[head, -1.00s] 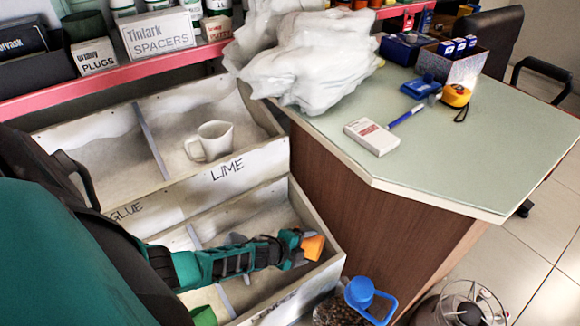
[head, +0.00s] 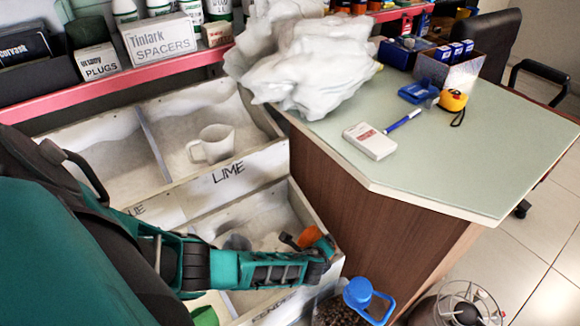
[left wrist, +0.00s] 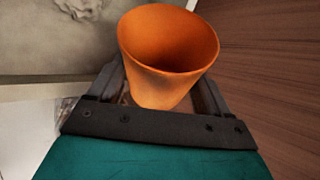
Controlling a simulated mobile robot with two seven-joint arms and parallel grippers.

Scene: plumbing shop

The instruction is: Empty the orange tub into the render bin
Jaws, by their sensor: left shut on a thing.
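My left gripper (head: 318,252) is shut on the orange tub (head: 309,237) and holds it over the right side of the front right bin. That bin's front label reads "ENDER", partly cut off, so I take it as the render bin (head: 300,298). Pale powder lies inside it. In the left wrist view the tub (left wrist: 165,50) sits between the fingers (left wrist: 160,95) with its mouth facing up in the picture. Its inner wall is bare orange. The bottom is shadowed, so I cannot tell whether anything is left inside. My right gripper is out of view.
The lime bin (head: 235,172) behind holds powder and a white mug (head: 211,145). A counter (head: 470,150) stands at right with a plastic bag (head: 305,65), white box (head: 369,140) and pen (head: 401,121). A blue-handled container (head: 365,298) stands by the render bin's right corner.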

